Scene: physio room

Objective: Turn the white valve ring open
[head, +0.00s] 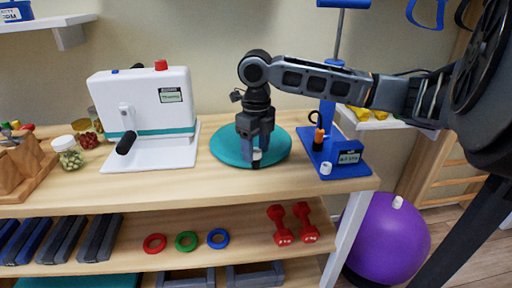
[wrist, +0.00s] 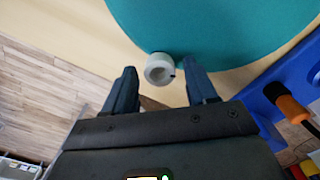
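The white valve ring (wrist: 158,70) is at the near edge of a round teal cushion (wrist: 225,25). In the head view the ring (head: 257,155) shows small and partly covered by my fingers, in front of the teal cushion (head: 222,148). My gripper (head: 256,160) points down over the cushion's near part. In the wrist view its two fingers (wrist: 160,75) are apart, with the ring between the tips and a visible gap on each side.
A blue pump stand (head: 345,175) with an orange-and-black part (head: 319,135) stands close on the right. A white box device (head: 145,105) with a black handle stands left. Jars (head: 68,152) are further left. The table's front edge (head: 225,187) is just before the cushion.

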